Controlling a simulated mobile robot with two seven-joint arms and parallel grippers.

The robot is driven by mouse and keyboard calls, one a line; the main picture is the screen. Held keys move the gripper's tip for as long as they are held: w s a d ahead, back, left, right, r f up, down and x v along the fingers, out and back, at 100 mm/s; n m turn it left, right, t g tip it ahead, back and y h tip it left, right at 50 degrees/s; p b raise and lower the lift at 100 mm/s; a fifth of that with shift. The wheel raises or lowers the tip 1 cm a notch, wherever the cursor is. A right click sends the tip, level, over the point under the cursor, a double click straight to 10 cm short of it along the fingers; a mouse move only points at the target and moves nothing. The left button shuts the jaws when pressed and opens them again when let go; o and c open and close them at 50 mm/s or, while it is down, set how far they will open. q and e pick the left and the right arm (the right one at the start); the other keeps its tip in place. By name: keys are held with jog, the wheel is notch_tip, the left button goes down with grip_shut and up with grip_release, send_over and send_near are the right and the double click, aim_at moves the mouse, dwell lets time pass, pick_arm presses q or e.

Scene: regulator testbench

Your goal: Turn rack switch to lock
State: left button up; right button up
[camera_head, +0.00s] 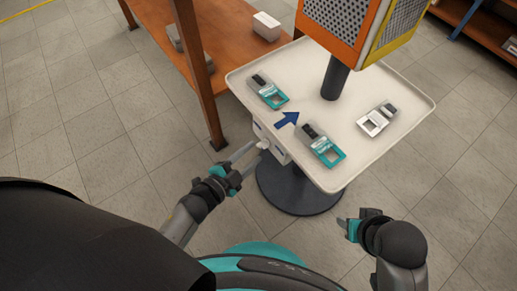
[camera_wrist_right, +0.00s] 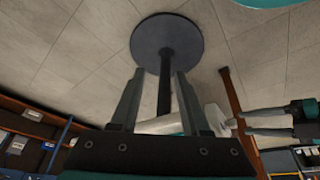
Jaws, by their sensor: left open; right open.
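A small white box (camera_head: 279,152) is fixed under the left edge of the white table, with a pale knob (camera_head: 264,144) on its near-left side. This looks like the rack switch; its setting is too small to read. My left gripper (camera_head: 258,151) is open, its two fingers reaching up to the knob, one on either side or just short of it; I cannot tell if they touch. My right gripper (camera_head: 348,223) is open and empty, low in front of the table. Its two spread fingers also show in the right wrist view (camera_wrist_right: 157,105).
The white tabletop (camera_head: 310,101) holds several small teal, grey and white devices, a blue arrow and an orange-framed perforated unit (camera_head: 340,25) on a dark post. A round dark base (camera_head: 297,190) stands below. A wooden bench (camera_head: 165,25) is behind left. The floor in front is clear.

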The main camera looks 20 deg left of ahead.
aim_at(260, 147)
pick_arm(q)
jog(key=shift+b+x, duration=0.5)
jog(key=shift+x, duration=1.45)
pick_arm(e)
jog(key=shift+r, duration=1.45)
pick_arm(q)
jog(key=shift+c, duration=0.3)
grip_shut()
